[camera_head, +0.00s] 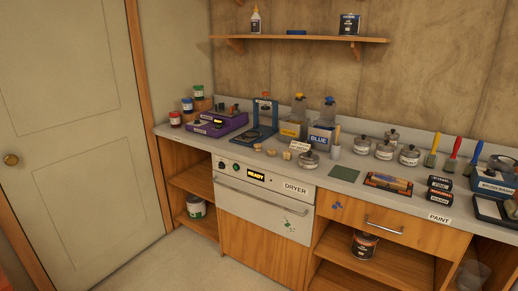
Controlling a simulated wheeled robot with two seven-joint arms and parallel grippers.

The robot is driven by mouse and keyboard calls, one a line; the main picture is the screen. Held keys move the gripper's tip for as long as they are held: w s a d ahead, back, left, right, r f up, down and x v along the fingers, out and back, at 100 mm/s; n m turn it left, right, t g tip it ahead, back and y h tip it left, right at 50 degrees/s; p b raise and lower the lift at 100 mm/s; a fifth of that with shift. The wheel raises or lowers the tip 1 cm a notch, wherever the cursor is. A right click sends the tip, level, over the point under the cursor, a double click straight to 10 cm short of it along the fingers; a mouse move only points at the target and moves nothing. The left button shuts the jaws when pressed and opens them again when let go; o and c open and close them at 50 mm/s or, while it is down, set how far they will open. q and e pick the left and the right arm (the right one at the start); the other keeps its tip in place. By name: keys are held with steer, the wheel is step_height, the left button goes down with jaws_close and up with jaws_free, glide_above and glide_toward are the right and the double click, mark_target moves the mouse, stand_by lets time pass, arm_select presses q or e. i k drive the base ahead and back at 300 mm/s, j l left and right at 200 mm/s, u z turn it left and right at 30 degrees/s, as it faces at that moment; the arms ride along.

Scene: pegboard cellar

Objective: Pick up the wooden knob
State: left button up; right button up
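Several small pale wooden pieces sit in a row on the counter above the dryer, left of a lidded metal pot. Neither my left gripper nor my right gripper is in view. Nothing touches the wooden pieces.
The dryer (264,200) is below. Floor in front is clear.

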mark_target(257, 147)
steer(key=i+j+z, duration=0.1)
steer(key=i, duration=0.85)
